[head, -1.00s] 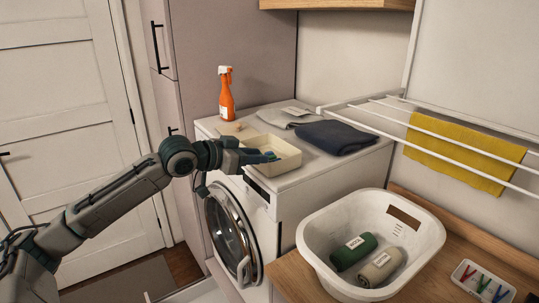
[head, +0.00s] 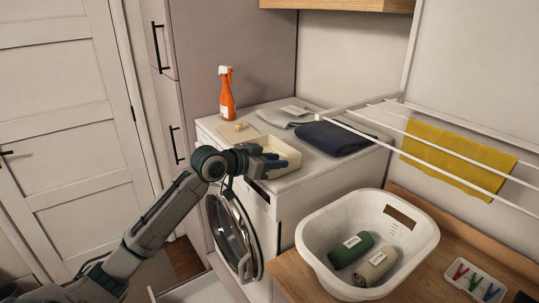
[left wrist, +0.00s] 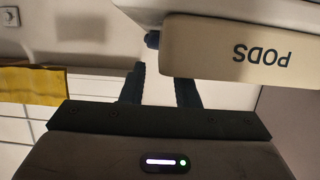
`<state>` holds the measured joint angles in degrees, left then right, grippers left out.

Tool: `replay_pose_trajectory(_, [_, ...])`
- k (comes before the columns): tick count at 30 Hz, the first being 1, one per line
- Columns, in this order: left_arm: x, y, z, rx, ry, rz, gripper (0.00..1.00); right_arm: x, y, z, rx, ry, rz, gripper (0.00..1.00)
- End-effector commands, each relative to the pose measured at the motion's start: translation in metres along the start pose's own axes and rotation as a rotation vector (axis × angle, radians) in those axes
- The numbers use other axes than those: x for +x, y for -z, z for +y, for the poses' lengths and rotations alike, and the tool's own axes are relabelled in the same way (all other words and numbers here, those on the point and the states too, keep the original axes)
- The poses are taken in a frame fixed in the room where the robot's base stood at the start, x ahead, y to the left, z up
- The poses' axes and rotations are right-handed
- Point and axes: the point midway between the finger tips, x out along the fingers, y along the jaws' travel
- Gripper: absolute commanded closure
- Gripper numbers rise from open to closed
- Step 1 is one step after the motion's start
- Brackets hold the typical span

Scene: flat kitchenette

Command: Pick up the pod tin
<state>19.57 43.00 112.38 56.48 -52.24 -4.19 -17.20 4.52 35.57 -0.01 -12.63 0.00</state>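The pod tin (head: 287,151) is an open cream box on the washing machine's top, near its front edge. In the left wrist view its wall, marked PODS (left wrist: 262,52), shows upside down at the upper right. My left gripper (head: 268,163) is at the tin's front side and covers part of it. Its two dark fingers (left wrist: 159,88) are apart with a clear gap. The tin's edge hides the tip of one finger; I cannot tell whether they touch. My right gripper is not in view.
On the washing machine (head: 318,190) lie a navy cloth (head: 335,138), a grey cloth (head: 285,119) and a flat beige piece (head: 236,132). An orange spray bottle (head: 227,95) stands behind. A drying rack (head: 430,135) with a yellow towel (head: 455,162) and a white basket (head: 390,215) are at right.

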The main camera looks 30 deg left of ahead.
Motion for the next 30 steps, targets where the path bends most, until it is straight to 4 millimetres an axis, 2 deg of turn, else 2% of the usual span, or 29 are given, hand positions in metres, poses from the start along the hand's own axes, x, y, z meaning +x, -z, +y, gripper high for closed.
replay_pose_trajectory(1, [0.005,0.004,0.001,-0.006,-0.002,0.001,0.72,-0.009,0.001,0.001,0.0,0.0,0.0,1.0])
replay_pose_trajectory(8, [0.025,0.001,0.001,-0.002,0.0,0.001,0.72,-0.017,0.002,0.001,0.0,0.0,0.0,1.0])
replay_pose_trajectory(17, [0.028,-0.001,0.0,0.001,0.001,0.0,0.72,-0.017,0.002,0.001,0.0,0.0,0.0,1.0])
replay_pose_trajectory(21, [0.028,-0.001,0.0,0.001,0.001,0.0,0.97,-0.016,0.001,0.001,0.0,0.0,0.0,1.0])
replay_pose_trajectory(22, [0.028,-0.001,0.0,0.001,0.001,0.0,1.0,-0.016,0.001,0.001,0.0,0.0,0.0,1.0])
replay_pose_trajectory(30, [0.028,0.001,0.001,0.003,0.001,0.003,1.0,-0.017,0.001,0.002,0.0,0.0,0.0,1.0])
